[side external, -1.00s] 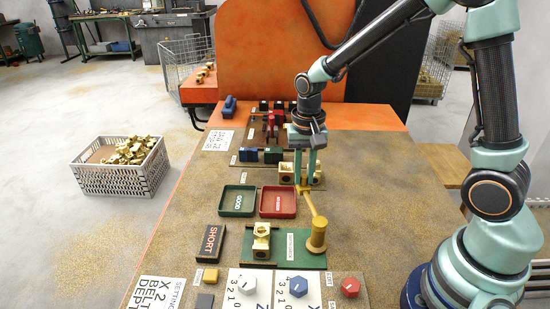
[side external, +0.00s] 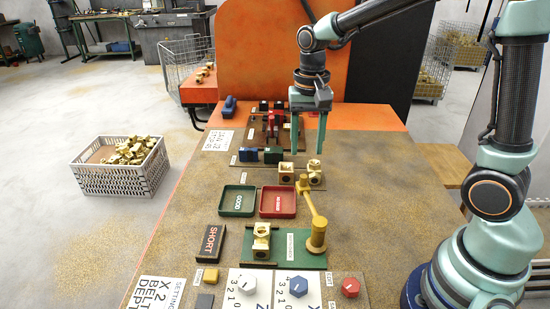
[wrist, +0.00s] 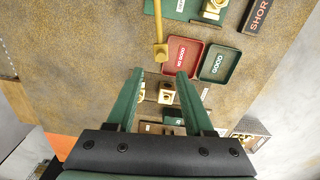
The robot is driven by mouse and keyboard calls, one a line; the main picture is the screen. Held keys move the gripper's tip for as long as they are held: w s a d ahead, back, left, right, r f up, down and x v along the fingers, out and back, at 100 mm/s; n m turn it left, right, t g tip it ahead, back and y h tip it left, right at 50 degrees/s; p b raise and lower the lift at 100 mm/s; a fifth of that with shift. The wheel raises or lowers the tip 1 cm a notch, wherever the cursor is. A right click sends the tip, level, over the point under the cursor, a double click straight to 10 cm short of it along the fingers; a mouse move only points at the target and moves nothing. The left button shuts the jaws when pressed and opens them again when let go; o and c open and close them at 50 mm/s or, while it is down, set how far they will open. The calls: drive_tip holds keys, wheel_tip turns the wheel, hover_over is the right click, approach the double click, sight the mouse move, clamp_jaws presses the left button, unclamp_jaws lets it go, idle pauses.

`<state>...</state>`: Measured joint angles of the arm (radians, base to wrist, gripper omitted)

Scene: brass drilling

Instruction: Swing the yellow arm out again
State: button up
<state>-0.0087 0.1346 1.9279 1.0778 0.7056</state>
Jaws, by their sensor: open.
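The yellow arm (side external: 312,203) is a bar on a yellow post (side external: 317,236) at the right end of the green plate (side external: 290,249). It points away from the plate towards the back, its free end near the brass fittings (side external: 286,172). In the wrist view the yellow arm (wrist: 158,32) hangs from the top edge, its knobbed end beyond my fingertips. My gripper (side external: 308,152) is open and empty, raised above and behind the arm's end, apart from it. In the wrist view my gripper (wrist: 159,72) has its fingers spread.
A green GOOD tray (side external: 222,209) and a red tray (side external: 263,212) lie left of the yellow arm. A brass fitting (side external: 261,240) stands on the green plate. Knobs sit on white panels in front. The board's right side is clear.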

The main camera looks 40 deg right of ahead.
wheel_tip(320, 180, up, 4)
idle(0.5)
drive_tip(key=s+r+n+t, duration=0.3)
drive_tip(key=s+n+t, duration=0.2)
drive_tip(key=s+n, duration=0.3)
drive_tip(key=shift+s+d+t, duration=0.15)
drive_tip(key=shift+s+t, duration=0.15)
drive_tip(key=shift+s, duration=0.25)
